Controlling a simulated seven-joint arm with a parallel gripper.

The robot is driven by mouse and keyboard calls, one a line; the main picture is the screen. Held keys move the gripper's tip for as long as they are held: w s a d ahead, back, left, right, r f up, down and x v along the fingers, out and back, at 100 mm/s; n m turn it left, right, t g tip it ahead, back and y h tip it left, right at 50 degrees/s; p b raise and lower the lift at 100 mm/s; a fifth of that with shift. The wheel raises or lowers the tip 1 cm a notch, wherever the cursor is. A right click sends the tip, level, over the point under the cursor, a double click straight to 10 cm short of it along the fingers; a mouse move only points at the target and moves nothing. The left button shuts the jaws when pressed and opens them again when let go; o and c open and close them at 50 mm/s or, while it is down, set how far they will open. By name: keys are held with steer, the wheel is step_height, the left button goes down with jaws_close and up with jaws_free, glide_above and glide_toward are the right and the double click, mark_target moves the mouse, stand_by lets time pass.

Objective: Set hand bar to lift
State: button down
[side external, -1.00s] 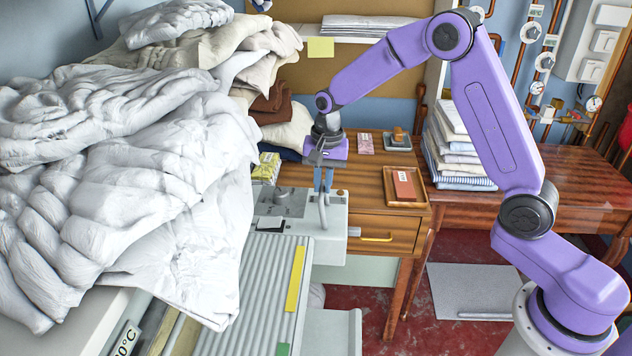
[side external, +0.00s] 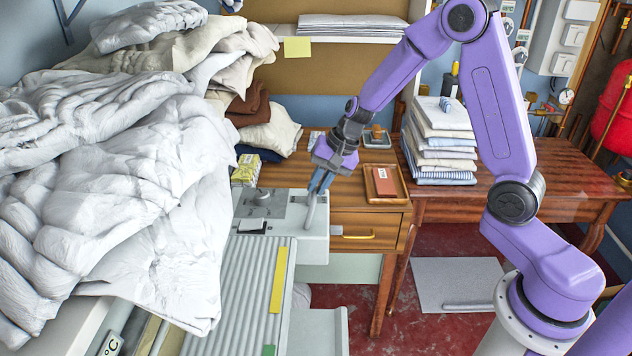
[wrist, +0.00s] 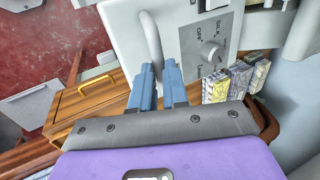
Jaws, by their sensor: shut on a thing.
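The hand bar (side external: 309,212) is a light grey rod standing on the end housing of the ironer (side external: 316,243). It leans slightly to the right at its top in the side view. In the wrist view the bar (wrist: 152,38) curves from the white housing down to between my fingers. My gripper (side external: 317,187) has blue fingers and is tilted, shut on the upper end of the bar. The fingertips also show in the wrist view (wrist: 158,74); the gripped end is partly hidden between them.
A control panel with a dial (wrist: 210,50) lies right beside the bar. A large heap of white linen (side external: 120,190) fills the left. Behind stand a wooden desk with a tray (side external: 386,183) and a stack of folded cloths (side external: 440,145). Small packets (wrist: 245,75) lie near the panel.

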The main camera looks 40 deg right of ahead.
steer(key=shift+s+d, duration=0.1)
stand_by(0.4)
steer(key=c, duration=1.1)
jaws_free()
steer(key=v, duration=1.7)
steer(key=shift+s+d+r, duration=0.1)
steer(key=shift+s+d, duration=0.05)
steer(key=shift+s, duration=0.05)
